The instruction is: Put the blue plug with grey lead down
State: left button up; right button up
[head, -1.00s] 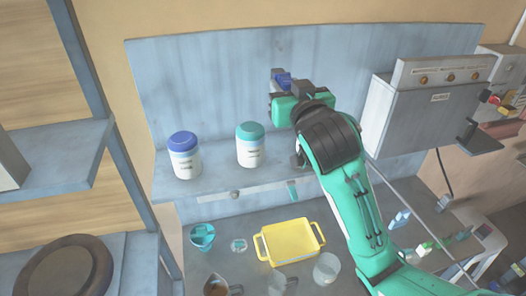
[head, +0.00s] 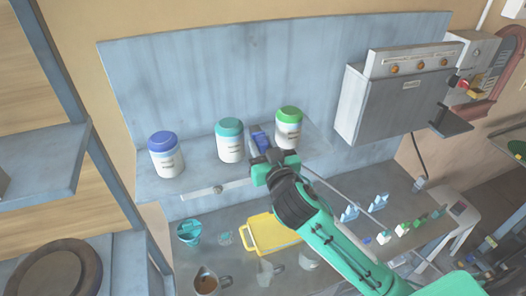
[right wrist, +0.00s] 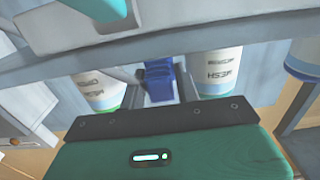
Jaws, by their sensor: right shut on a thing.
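My right gripper (head: 262,148) is shut on the blue plug (head: 262,141), a small blue piece between its fingers. The plug also shows in the right wrist view (right wrist: 159,82), just beyond the green gripper body. In the head view the gripper appears between the teal-lidded jar and the green-lidded jar, in front of the wall shelf (head: 190,192). I cannot tell whether the plug touches the shelf. My left gripper is not in view.
A blue-lidded jar (head: 166,158), a teal-lidded jar (head: 230,145) and a green-lidded jar (head: 288,132) stand on the shelf. Below are a yellow tray (head: 252,243), a brown-filled jug (head: 205,281) and clear vessels. A grey machine (head: 395,105) hangs at right.

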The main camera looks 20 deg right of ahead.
jog(key=shift+f, duration=1.2)
jog(key=shift+f, duration=0.1)
jog(key=shift+f, duration=0.15)
jog(key=o, duration=0.7)
